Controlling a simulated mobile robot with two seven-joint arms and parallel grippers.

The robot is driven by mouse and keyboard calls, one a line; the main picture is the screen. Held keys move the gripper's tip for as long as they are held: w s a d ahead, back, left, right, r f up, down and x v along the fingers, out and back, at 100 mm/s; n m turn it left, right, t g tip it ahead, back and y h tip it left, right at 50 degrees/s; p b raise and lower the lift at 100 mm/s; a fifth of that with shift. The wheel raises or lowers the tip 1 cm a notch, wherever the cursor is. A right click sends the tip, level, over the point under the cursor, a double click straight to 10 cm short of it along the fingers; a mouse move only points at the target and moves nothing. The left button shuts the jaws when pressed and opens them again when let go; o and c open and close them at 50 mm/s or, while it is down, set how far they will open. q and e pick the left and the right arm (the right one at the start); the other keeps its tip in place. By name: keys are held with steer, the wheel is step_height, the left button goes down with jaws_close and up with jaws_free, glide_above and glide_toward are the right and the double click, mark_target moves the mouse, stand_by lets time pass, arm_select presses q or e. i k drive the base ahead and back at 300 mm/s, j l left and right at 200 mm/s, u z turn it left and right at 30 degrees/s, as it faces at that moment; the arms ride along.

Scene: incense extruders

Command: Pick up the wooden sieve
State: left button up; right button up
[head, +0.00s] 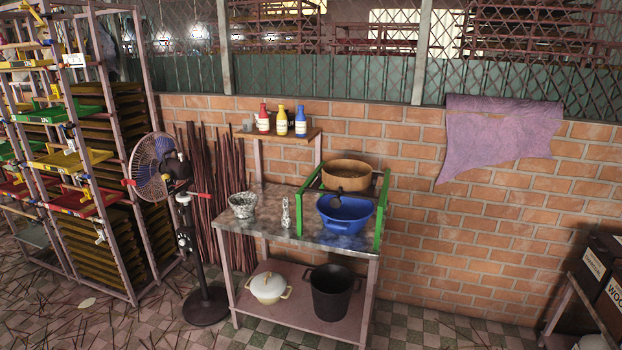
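The wooden sieve (346,174) is a round, brown, shallow pan. It rests on top of a green frame (380,212) that stands on the right part of a metal table (290,232). A blue basin (345,222) sits below and in front of it inside the frame. Neither of my grippers shows in the head view.
A speckled bowl (243,203) and a small patterned item (285,212) stand on the table's left part. Three bottles (282,121) stand on a raised shelf behind. A standing fan (155,168) and racks (105,150) are at left. Floor in front is open.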

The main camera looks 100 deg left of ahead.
mark_target(352, 175)
steer(key=u, duration=3)
